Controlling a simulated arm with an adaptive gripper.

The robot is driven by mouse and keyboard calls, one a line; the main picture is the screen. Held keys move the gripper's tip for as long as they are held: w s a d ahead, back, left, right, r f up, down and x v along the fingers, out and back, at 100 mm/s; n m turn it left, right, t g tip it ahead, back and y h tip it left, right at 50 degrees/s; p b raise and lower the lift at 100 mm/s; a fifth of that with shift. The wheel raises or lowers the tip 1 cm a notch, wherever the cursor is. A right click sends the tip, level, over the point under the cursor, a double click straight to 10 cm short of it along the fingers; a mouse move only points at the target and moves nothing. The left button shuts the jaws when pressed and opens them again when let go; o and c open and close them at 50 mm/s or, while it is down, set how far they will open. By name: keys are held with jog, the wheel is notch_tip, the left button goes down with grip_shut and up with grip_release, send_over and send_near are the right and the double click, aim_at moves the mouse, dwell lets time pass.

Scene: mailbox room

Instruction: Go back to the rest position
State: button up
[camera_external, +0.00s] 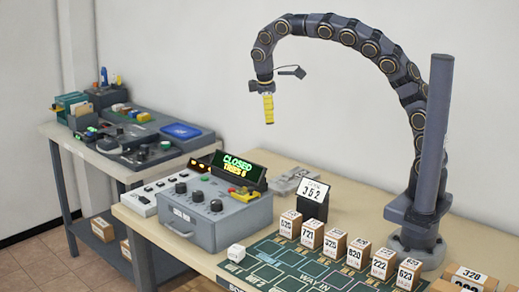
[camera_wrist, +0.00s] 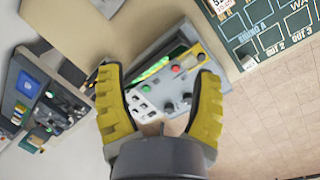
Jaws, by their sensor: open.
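My gripper (camera_external: 268,108) hangs in the air above the table, pointing down, well clear of everything below it. In the wrist view its two yellow ribbed fingers (camera_wrist: 162,100) stand apart with nothing held between them. Below and between the fingers, the wrist view shows the grey control box. My arm arches up from its base at the right of the table.
The grey control box (camera_external: 205,222) carries a display reading CLOSED. Several numbered boxes (camera_external: 333,246) line the green mat (camera_external: 290,262); a white cube (camera_external: 236,252) sits near its left edge. A sign (camera_external: 314,190) reads 352. A second table (camera_external: 110,168) stands left.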

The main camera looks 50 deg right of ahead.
jog(key=s+d+r+m, duration=0.1)
jog(key=s+d+m, duration=0.1)
jog(key=s+d, duration=0.35)
jog(key=s+d+r+m+g+y, duration=0.1)
jog(key=s+d+m, duration=0.15)
jog(key=s, duration=0.65)
jog(key=s+d+r+m, duration=0.1)
jog(key=s+d+m, duration=0.2)
jog(key=s, duration=0.4)
jog(key=s+f+g+y, duration=0.1)
jog(key=s+f, duration=0.2)
jog(key=s, duration=0.7)
jog(key=shift+s+a+f+m, duration=0.2)
jog(key=shift+s+f+m, duration=0.1)
jog(key=shift+m, duration=0.15)
jog(key=shift+r, duration=0.1)
